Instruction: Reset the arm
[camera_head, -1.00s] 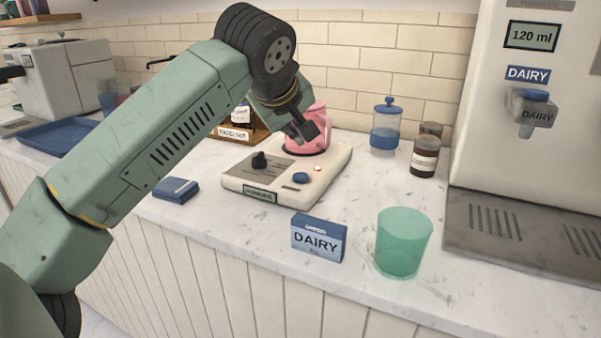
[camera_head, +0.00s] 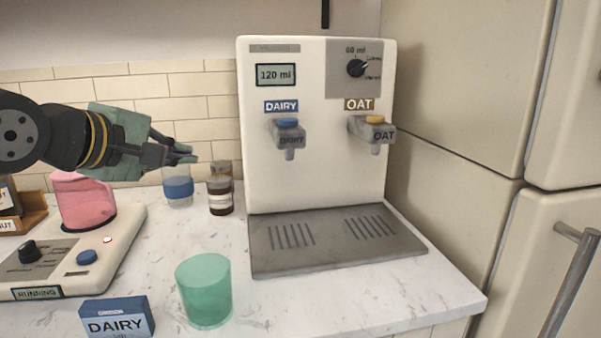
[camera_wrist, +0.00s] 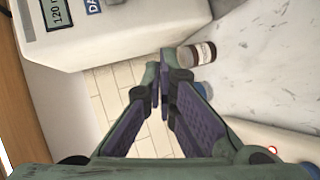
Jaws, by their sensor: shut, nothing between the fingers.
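My gripper (camera_head: 190,156) is raised over the counter at the left of the head view, pointing right toward the milk dispenser. It is empty. In the wrist view its fingers (camera_wrist: 161,75) meet at the tips, shut with nothing between them. My arm comes in from the left edge of the head view.
A white dispenser (camera_head: 318,110) with DAIRY and OAT taps stands over a grey drip tray (camera_head: 335,250). A green cup (camera_head: 204,292), DAIRY box (camera_head: 117,318), pink pitcher (camera_head: 82,202) on a base reading RUNNING (camera_head: 112,243), blue-banded jar (camera_head: 178,190) and brown jar (camera_head: 220,197) stand nearby.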

